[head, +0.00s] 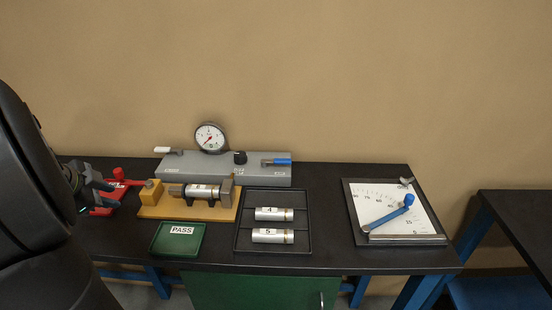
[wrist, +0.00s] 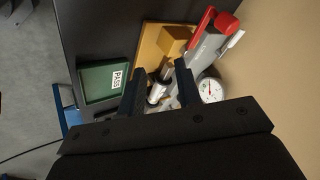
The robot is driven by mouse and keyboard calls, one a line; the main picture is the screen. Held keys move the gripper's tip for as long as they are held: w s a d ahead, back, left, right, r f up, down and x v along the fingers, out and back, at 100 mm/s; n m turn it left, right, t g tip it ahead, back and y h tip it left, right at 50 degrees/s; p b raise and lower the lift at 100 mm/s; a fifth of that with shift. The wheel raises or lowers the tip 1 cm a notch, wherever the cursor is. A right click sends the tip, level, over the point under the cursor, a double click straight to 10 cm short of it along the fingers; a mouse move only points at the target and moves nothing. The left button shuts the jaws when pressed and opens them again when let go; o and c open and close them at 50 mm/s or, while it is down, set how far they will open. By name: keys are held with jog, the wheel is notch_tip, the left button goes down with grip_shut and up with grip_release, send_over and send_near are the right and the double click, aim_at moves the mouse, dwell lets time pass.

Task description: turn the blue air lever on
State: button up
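The blue air lever (head: 276,162) lies horizontally near the right end of the grey panel box (head: 225,178) at the back of the table. Its small label cannot be read. My gripper (head: 103,190) is at the far left of the table in the head view, well apart from the lever. In the wrist view its two fingers (wrist: 158,88) are spread apart with nothing held between them. The lever cannot be made out in the wrist view.
The panel also carries a round gauge (head: 210,137), a black knob (head: 240,158) and a white lever (head: 162,150). In front are a wooden fixture with a cylinder (head: 203,191), a green PASS tray (head: 178,239) and a black rack (head: 273,202). A dial board (head: 395,210) stands right.

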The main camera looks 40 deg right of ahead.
jog(key=shift+o, duration=0.8)
jog(key=w+d+r+m+g, duration=0.1)
jog(key=d+r, duration=0.1)
jog(key=d, duration=0.4)
jog(key=w+d+r+m+g, duration=0.1)
jog(key=w+d, duration=0.1)
jog(key=d, duration=0.3)
jog(key=shift+d+r+g+h, duration=0.3)
jog(key=shift+d+r+g, duration=0.05)
jog(key=shift+r+g, duration=0.05)
notch_tip(320, 180, up, 7)
jog(key=m+g+y, duration=0.4)
send_over(283, 160)
jog(key=w+a, duration=0.5)
jog(key=x, duration=1.6)
jog(key=shift+s+d+f, duration=0.1)
jog(key=shift+f, duration=0.2)
jog(key=shift+c, duration=0.2)
grip_shut()
